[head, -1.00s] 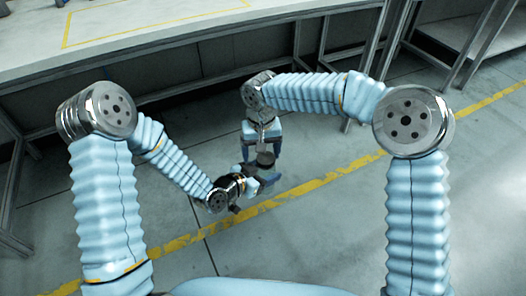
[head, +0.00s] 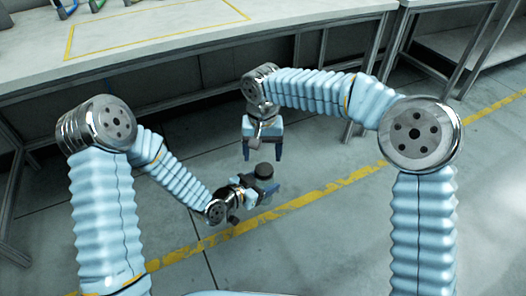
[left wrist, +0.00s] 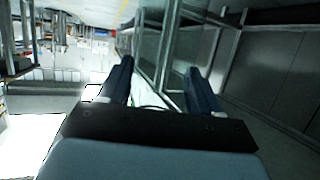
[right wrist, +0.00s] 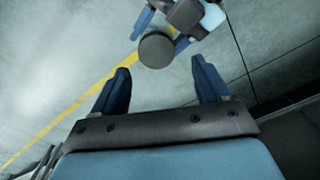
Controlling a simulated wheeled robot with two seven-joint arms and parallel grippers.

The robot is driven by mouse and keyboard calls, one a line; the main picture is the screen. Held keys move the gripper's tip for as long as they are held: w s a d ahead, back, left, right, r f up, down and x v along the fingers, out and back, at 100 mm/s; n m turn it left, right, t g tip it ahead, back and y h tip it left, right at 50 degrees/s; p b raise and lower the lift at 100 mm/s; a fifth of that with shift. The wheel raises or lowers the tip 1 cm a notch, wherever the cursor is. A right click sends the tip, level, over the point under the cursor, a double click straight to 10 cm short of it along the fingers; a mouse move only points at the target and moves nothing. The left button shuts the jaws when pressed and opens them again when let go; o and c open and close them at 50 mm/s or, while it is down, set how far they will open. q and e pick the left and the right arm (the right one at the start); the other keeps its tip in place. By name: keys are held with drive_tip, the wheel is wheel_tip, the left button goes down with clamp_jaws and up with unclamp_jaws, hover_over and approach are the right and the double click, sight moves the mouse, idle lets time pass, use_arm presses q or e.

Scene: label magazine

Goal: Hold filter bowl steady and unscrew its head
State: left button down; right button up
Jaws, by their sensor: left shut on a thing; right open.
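The filter (head: 264,184) is held upright by my left gripper (head: 262,190) above the floor. Its dark round head (head: 264,170) sits on top of the greenish bowl; whether it is loose I cannot tell. In the right wrist view the head's flat top (right wrist: 157,50) shows beyond the fingertips, beside my left gripper's blue fingers. In the left wrist view a see-through shape, probably the bowl (left wrist: 155,60), stands between the fingers. My right gripper (head: 262,156) is open and empty, pointing down just above the head. Its fingers also show spread in the right wrist view (right wrist: 160,75).
A long workbench (head: 185,60) with a yellow outlined area stands behind, with several coloured items at its far left. Another bench with metal legs is at the right. The floor (head: 330,240) around the grippers is clear, crossed by a yellow line.

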sight(264, 169)
drive_tip(key=m, duration=0.2)
drive_tip(key=r+m, duration=0.1)
drive_tip(key=m, duration=0.1)
drive_tip(key=shift+d+r, duration=0.1)
drive_tip(key=shift+d, duration=0.05)
drive_tip(key=m, duration=0.2)
drive_tip(key=r+m, duration=0.1)
drive_tip(key=shift+d+m, duration=0.15)
drive_tip(key=shift+m, duration=0.25)
drive_tip(key=shift+f, duration=0.35)
wheel_tip(264, 169, down, 7)
drive_tip(key=shift+f, duration=0.1)
drive_tip(key=shift+c, duration=0.2)
